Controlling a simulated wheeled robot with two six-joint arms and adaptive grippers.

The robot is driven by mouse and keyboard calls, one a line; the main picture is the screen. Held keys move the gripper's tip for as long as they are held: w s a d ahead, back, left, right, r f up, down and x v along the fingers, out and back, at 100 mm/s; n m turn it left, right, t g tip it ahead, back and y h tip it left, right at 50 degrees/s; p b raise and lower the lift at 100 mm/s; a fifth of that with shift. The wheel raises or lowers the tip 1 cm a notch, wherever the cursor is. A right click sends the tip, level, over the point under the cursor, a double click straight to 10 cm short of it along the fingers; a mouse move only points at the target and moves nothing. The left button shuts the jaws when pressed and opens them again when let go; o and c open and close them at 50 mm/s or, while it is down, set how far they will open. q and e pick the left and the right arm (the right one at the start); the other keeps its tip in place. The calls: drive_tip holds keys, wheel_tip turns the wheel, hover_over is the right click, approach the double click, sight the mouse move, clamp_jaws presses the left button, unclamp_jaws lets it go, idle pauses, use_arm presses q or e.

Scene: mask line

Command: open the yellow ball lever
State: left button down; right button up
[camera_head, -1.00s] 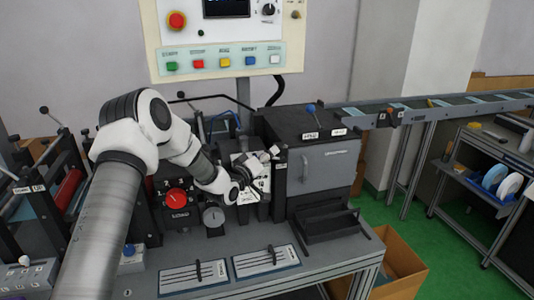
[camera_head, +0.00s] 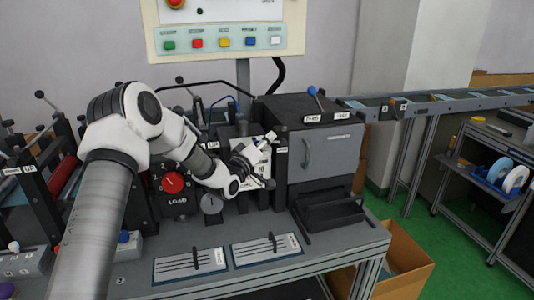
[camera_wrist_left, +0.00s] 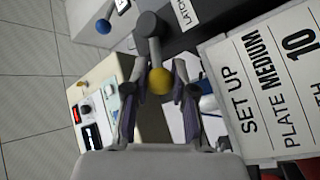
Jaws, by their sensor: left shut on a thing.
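The yellow ball (camera_wrist_left: 160,82) of the lever sits between the fingers of my left gripper (camera_wrist_left: 159,98) in the left wrist view. The gripper is shut on it. In the head view my left gripper (camera_head: 262,181) is at the front of the machine, near a white card. The ball cannot be made out there. My right gripper is not in view.
The white setup card (camera_wrist_left: 275,85) stands close beside the gripper. A grey cabinet (camera_head: 326,155) with a handle is on the right, and a red LOAD dial (camera_head: 172,182) on the left. Two slider plates (camera_head: 190,266) lie on the bench front. A conveyor (camera_head: 440,106) runs off right.

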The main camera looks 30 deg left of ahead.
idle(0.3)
use_arm(q)
drive_tip(key=c, duration=0.9)
unclamp_jaws()
drive_tip(key=shift+w+f, duration=0.1)
drive_tip(key=shift+f, duration=0.05)
drive_tip(key=shift+c, duration=0.2)
drive_tip(key=s+f, duration=0.2)
drive_tip(key=s, duration=1)
drive_tip(key=shift+d, duration=0.15)
drive_tip(key=shift+w, duration=0.1)
